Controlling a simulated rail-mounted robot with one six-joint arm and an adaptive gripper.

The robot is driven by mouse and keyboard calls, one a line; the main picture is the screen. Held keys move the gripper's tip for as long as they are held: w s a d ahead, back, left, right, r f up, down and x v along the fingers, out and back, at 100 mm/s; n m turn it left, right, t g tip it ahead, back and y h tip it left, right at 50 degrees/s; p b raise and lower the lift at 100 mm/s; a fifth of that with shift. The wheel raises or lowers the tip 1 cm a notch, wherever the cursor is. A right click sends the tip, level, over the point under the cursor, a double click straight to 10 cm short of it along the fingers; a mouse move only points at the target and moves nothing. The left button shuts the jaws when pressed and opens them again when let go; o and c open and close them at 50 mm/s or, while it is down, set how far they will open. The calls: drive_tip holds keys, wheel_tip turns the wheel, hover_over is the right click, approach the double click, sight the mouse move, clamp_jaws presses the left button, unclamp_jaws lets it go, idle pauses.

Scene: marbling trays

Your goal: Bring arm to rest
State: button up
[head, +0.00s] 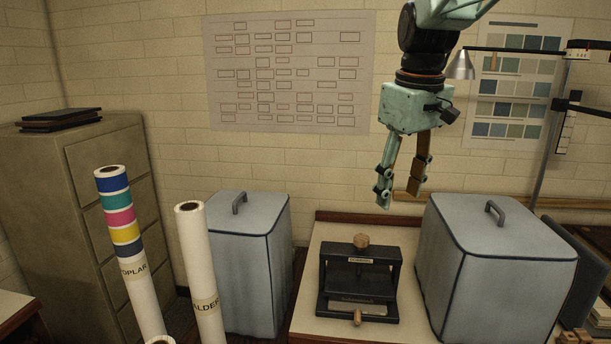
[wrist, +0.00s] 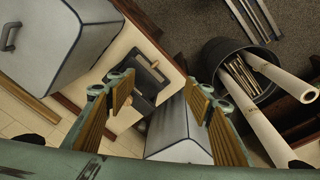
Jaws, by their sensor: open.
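My gripper (head: 403,180) hangs from my arm at the upper right of the head view, fingers pointing down. It is open, with nothing between its fingers. It is in the air above the bench (head: 316,257), higher than the black press (head: 358,283) with wooden knobs. In the wrist view my two wood-padded fingers (wrist: 158,100) stand wide apart, with the press (wrist: 147,85) and a grey covered box beyond them.
Grey covered boxes with handles stand left (head: 245,255) and right (head: 500,270) of the press. Paper rolls (head: 127,240) rise at the front left. A lamp (head: 460,66) is close right of my arm. Open air surrounds the fingers.

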drive_tip(key=s+f+m+t+b, duration=0.1)
drive_tip(key=s+f, duration=0.4)
drive_tip(key=s, duration=1.4)
drive_tip(key=s+f+m+t+b, duration=0.1)
drive_tip(key=s+f+m+b, duration=0.3)
drive_tip(key=s, duration=1.6)
drive_tip(key=shift+f+m, duration=0.5)
drive_tip(key=shift+f, duration=0.05)
drive_tip(key=shift+r, duration=0.1)
